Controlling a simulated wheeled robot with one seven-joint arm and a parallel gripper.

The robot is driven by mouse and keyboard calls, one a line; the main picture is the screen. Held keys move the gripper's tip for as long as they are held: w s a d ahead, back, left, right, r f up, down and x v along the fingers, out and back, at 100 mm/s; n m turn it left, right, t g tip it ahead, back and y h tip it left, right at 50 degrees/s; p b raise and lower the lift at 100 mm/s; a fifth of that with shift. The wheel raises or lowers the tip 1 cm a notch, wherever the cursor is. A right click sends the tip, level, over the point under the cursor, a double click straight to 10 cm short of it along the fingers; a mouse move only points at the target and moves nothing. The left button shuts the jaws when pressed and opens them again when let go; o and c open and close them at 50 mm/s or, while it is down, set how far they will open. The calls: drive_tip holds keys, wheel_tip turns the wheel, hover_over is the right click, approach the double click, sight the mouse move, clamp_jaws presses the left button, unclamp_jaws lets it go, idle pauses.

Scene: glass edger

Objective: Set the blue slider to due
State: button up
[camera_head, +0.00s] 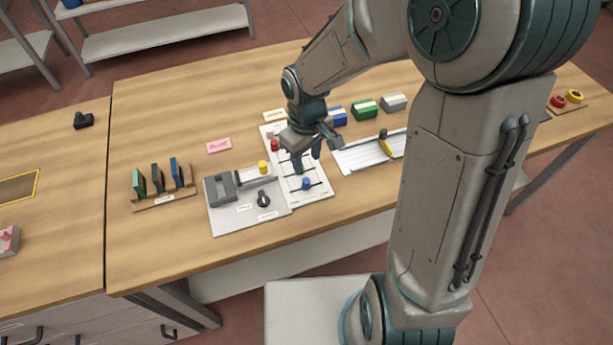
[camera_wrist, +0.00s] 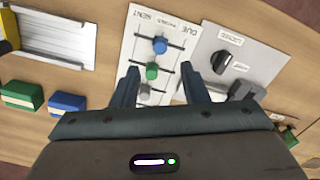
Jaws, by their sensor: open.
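The blue slider (camera_head: 306,184) is a round knob on a white panel (camera_head: 318,192), in the row nearest the robot's body. In the wrist view the blue slider (camera_wrist: 160,45) sits near the middle of its dark slot, between the SENT and DUE ends. The DUE label (camera_wrist: 183,29) is at the right of the panel there. A green slider (camera_wrist: 152,71) and a grey one (camera_wrist: 146,90) lie in the rows below it. My gripper (camera_wrist: 160,82) is open and empty, its fingers either side of the green slider's row in the picture. In the head view my gripper (camera_head: 307,157) hovers over the panel.
A grey plate with a black knob (camera_head: 263,199) adjoins the panel. A white tray with a yellow-handled tool (camera_head: 385,147) lies on the other side. Blue (camera_head: 337,116) and green (camera_head: 365,109) boxes stand behind. The table's front strip is clear.

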sight(307, 181)
wheel_tip(307, 181, down, 9)
drive_tip(key=shift+f, duration=0.1)
idle(0.4)
clamp_jaws()
